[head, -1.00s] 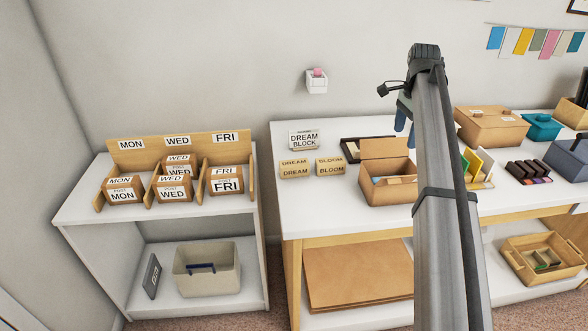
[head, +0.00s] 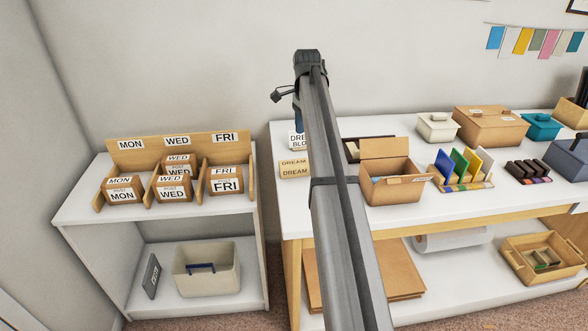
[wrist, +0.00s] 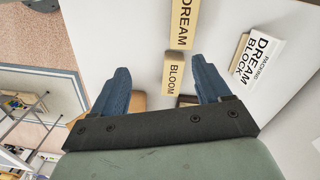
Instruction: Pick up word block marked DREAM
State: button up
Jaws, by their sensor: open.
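The tan word block marked DREAM (head: 294,170) stands on the white table, with its word on two faces. In the wrist view the DREAM block (wrist: 183,24) is at the top edge, partly cut off, beyond my fingertips. The similar BLOOM block (wrist: 174,72) shows between my two blue fingers, with a gap on both sides. In the head view my arm hides BLOOM. My gripper (wrist: 161,66) is open and empty. In the head view only a bit of blue finger shows beside my arm, above the table's back left.
A white DREAM BLOCK sign (wrist: 254,58) stands close to the blocks. To the right on the table are an open cardboard box (head: 392,190), coloured upright panels (head: 461,167) and lidded boxes. A shelf (head: 78,212) with weekday boxes stands at left, across a narrow gap.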

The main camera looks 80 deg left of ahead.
aim_at(294, 162)
jog(key=a+f, duration=0.1)
jog(key=f, duration=0.2)
jog(key=s+a+f+m, duration=0.1)
jog(key=f, duration=0.2)
jog(key=s+a+f+m, duration=0.1)
jog(key=f, duration=0.2)
jog(key=shift+s+a+f, duration=0.15)
jog(key=shift+s+a, duration=0.05)
jog(key=shift+a, duration=0.1)
jog(key=f, duration=0.4)
jog(key=shift+s+d, duration=0.15)
jog(key=shift+s, duration=0.2)
jog(key=shift+f, duration=0.6)
jog(key=c, duration=1.1)
jog(key=shift+r, duration=0.1)
